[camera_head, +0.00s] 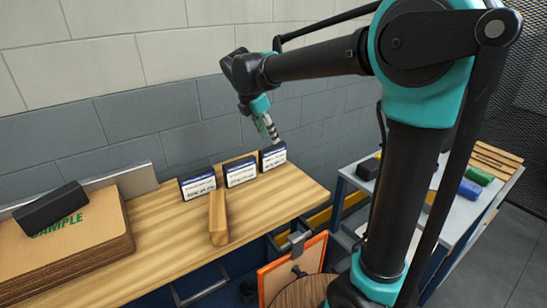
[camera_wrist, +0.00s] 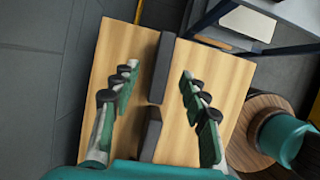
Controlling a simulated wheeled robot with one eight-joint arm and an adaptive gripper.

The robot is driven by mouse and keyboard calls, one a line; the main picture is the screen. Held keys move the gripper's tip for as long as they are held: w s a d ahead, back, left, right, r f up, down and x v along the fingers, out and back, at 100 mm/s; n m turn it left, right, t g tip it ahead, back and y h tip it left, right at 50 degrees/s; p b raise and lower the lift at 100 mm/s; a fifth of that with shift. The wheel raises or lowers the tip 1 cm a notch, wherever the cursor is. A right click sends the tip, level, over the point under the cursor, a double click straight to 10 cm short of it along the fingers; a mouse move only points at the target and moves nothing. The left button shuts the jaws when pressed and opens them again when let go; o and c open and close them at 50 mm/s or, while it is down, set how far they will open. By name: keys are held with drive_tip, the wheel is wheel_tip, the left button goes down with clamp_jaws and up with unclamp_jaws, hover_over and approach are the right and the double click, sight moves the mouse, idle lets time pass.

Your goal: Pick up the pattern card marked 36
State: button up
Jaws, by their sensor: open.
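Three dark blocks with white labels, the likely pattern cards, stand upright in a row along the back of the wooden bench in the head view: a left card (camera_head: 198,184), a middle card (camera_head: 240,171) and a right card (camera_head: 272,158). Their print is too small to read, so I cannot tell which is marked 36. My gripper (camera_head: 270,132) is open just above the right card, pointing down. In the wrist view, my gripper's fingers (camera_wrist: 159,74) are spread on both sides of a dark upright block (camera_wrist: 164,65). A second dark block (camera_wrist: 151,135) lies in line nearer the palm.
A wooden bar (camera_head: 218,217) lies on the bench (camera_head: 160,235) near the cards. At left is a cardboard stack (camera_head: 75,250) printed "SAMPLE" with a black block (camera_head: 50,208) on it. A grey cart (camera_head: 455,205) with coloured items stands right. A wall rises behind the cards.

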sight(273, 145)
drive_tip(key=x, duration=0.5)
drive_tip(key=shift+w+d+f, duration=0.1)
drive_tip(key=shift+d+f, duration=0.05)
drive_tip(key=shift+f, duration=0.25)
drive_tip(key=shift+s+x, duration=0.1)
drive_tip(key=shift+x, duration=1.2)
drive_tip(key=shift+s+x, duration=0.15)
drive_tip(key=shift+x, duration=1.2)
drive_tip(key=shift+f, duration=0.3)
drive_tip(key=shift+c, duration=0.6)
clamp_jaws()
